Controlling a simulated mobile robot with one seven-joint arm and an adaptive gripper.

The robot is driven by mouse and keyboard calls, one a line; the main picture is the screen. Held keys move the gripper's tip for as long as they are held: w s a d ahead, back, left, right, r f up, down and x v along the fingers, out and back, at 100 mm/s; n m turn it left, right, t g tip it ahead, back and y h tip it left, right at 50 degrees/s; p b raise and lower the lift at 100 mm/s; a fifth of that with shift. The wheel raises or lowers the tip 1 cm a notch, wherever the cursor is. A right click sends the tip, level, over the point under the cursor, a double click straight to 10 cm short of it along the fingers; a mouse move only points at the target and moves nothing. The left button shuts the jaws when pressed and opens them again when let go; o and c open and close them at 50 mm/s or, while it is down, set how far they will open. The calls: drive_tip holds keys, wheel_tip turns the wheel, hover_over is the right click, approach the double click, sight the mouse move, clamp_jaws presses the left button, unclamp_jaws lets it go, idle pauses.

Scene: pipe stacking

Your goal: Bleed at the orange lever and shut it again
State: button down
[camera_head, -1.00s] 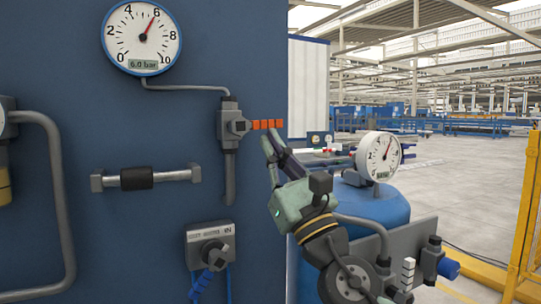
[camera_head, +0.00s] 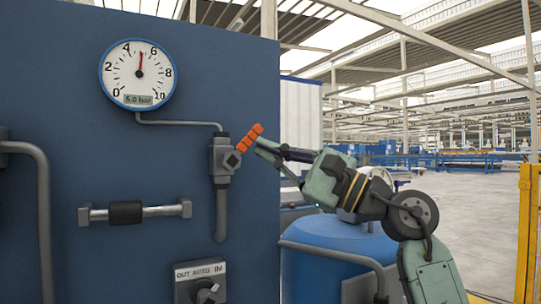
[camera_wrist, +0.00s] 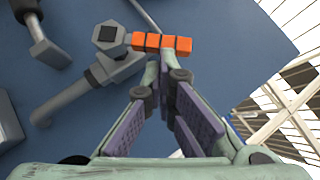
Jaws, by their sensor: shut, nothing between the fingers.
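The orange lever (camera_head: 250,138) sits on a grey valve (camera_head: 223,158) on the blue panel. In the head view it is tilted up to the right. My gripper (camera_head: 262,147) is shut and empty, with its fingertips at the lever's lower right side, seemingly touching it. In the wrist view the lever (camera_wrist: 162,43) runs sideways just beyond my fingertips (camera_wrist: 160,62). The round gauge (camera_head: 138,74) above shows 5.0 bar on its small display, with the needle near 5.
A horizontal bar handle (camera_head: 137,212) is left of the valve's pipe. A selector switch (camera_head: 200,286) marked OUT AUTO IN is below. A blue tank (camera_head: 338,243) stands under my arm, and a yellow frame (camera_head: 524,230) is at far right.

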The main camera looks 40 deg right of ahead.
sight(255, 131)
drive_tip(key=r+n+g+p, duration=0.1)
drive_tip(key=n+p, duration=0.1)
drive_tip(key=a+r+n+g+p, duration=0.1)
drive_tip(key=g+p, duration=0.1)
drive_tip(key=shift+w+r+n, duration=0.1)
drive_tip(key=shift+r+n, duration=0.3)
drive_tip(key=shift+w+a+r+n+g+p, duration=0.1)
drive_tip(key=shift+a+r+n+g+p, duration=0.2)
drive_tip(key=shift+n+g+p, duration=0.4)
drive_tip(key=shift+a, duration=0.15)
drive_tip(key=shift+a+r+p, duration=0.1)
drive_tip(key=shift+a+p, duration=0.05)
drive_tip(key=shift+p, duration=0.25)
